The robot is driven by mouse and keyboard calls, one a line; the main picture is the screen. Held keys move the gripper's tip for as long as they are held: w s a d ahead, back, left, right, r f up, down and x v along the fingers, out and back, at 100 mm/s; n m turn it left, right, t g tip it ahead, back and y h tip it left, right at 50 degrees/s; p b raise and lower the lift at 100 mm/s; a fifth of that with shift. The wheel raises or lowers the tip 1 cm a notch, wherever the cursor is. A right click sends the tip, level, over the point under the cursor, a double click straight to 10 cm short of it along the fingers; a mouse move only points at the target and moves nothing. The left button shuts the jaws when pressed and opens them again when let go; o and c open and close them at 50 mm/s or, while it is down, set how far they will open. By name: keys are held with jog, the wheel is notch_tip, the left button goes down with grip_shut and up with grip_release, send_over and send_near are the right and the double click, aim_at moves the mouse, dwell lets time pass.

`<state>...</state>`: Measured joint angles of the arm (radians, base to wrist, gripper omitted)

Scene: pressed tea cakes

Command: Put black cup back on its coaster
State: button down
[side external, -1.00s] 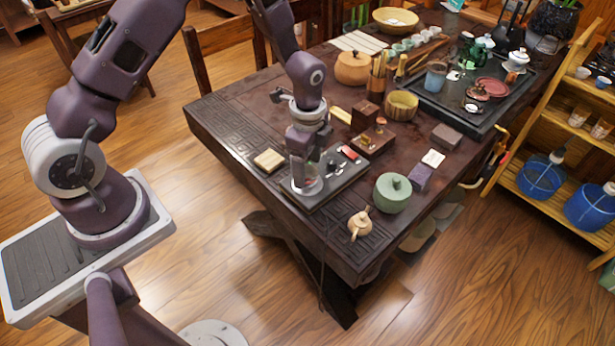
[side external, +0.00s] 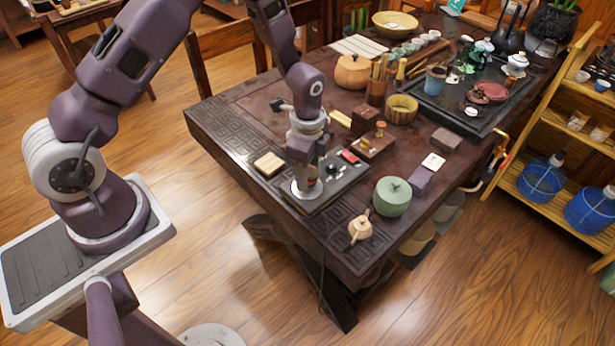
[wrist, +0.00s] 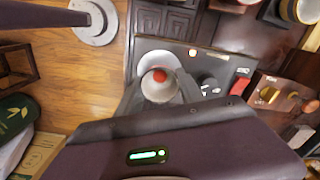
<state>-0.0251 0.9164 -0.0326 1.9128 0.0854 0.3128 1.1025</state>
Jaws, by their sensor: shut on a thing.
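My gripper (side external: 306,186) points down over the front end of a black panel on the table. In the wrist view my gripper (wrist: 159,90) is shut on a small pale grey round piece (wrist: 155,91) with a red spot. A light round disc (wrist: 151,58) shows behind it on the panel; the disc also shows around the fingertips in the side view (side external: 296,190). Whether the piece touches the disc cannot be told. I cannot pick out a black cup or its coaster for sure; the fingers hide part of this spot.
The black panel (side external: 327,191) carries dark knobs and a red switch (side external: 349,156). A pale square block (side external: 269,164) lies left.

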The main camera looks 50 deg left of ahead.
notch_tip(320, 180, up, 8)
jog(key=a, duration=1.3)
jog(key=f, duration=0.6)
jog(key=s+a+f, duration=0.1)
jog(key=f, duration=0.3)
jog(key=shift+s, duration=0.1)
jog(key=shift+f, duration=0.2)
jog(key=shift+f, duration=0.1)
jog(key=c, duration=0.7)
grip_release()
jog(key=shift+c, duration=0.2)
